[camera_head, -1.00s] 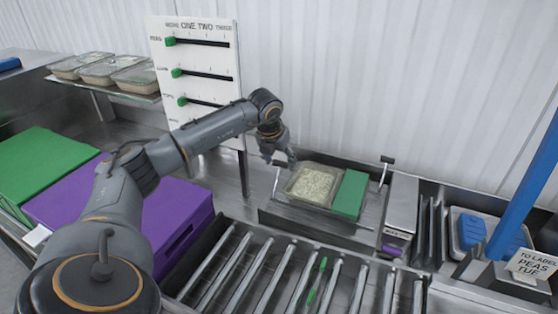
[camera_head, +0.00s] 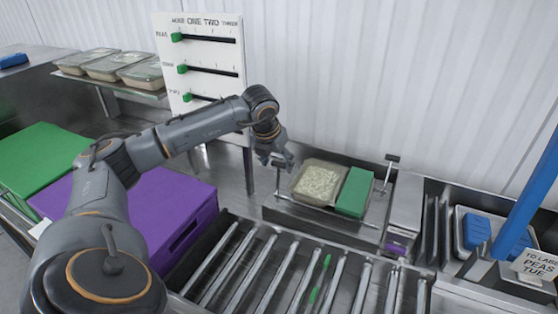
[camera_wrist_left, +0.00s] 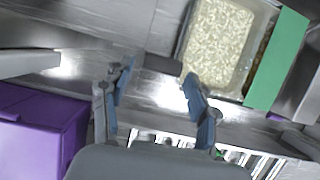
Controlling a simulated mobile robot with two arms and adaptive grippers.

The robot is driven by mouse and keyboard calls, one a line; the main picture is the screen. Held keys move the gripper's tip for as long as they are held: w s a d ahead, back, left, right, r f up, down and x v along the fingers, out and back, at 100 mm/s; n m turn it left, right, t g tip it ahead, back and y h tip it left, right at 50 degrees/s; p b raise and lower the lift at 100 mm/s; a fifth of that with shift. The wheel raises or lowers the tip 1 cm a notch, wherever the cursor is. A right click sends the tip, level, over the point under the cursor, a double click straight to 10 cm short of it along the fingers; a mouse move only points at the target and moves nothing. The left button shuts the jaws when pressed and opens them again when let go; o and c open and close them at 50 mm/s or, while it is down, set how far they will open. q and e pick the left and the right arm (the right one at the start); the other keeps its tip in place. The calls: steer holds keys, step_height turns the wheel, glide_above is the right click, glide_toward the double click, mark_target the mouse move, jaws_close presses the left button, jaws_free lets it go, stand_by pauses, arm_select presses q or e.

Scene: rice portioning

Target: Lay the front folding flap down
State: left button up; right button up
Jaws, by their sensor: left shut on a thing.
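A clear tray of rice (camera_head: 316,182) sits on a low metal stand (camera_head: 290,208), with a flat green panel (camera_head: 354,193) along its right side. Both show in the left wrist view, as the rice tray (camera_wrist_left: 222,35) and the green panel (camera_wrist_left: 277,60). My left gripper (camera_head: 281,159) is at the tray's upper left, at the top of a thin upright rod (camera_head: 276,181). In the wrist view its fingers (camera_wrist_left: 158,76) stand on either side of a dark grip piece (camera_wrist_left: 163,63). I cannot tell which part is the front folding flap. My right gripper is not in view.
A roller conveyor (camera_head: 290,270) lies in front of the stand. A purple box (camera_head: 165,205) and a green box (camera_head: 45,165) are at the left. A slider board (camera_head: 205,60) stands behind my arm. A blue post (camera_head: 530,190) rises at the right. A similar rod with a dark knob (camera_head: 391,158) stands right of the panel.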

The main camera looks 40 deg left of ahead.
arm_select(q)
steer(key=shift+s+d+f+b, duration=0.1)
steer(key=shift+s+f+b, duration=0.2)
steer(key=shift+s, duration=0.2)
steer(key=shift+s+d+r+b, duration=0.1)
steer(key=shift+s+d+b, duration=0.25)
steer(key=shift+s, duration=0.4)
steer(key=shift+c, duration=0.3)
steer(key=shift+s, duration=0.1)
steer(key=c, duration=0.7)
steer(key=shift+s+d+f+b, duration=0.1)
steer(key=shift+s+f+b, duration=0.25)
steer(key=shift+s+b, duration=0.25)
steer(key=shift+c, duration=0.6)
steer(key=s+b, duration=0.1)
steer(key=s+d+f+b, duration=0.1)
steer(key=b, duration=0.1)
steer(key=shift+s+f, duration=0.1)
steer(key=shift+s, duration=0.3)
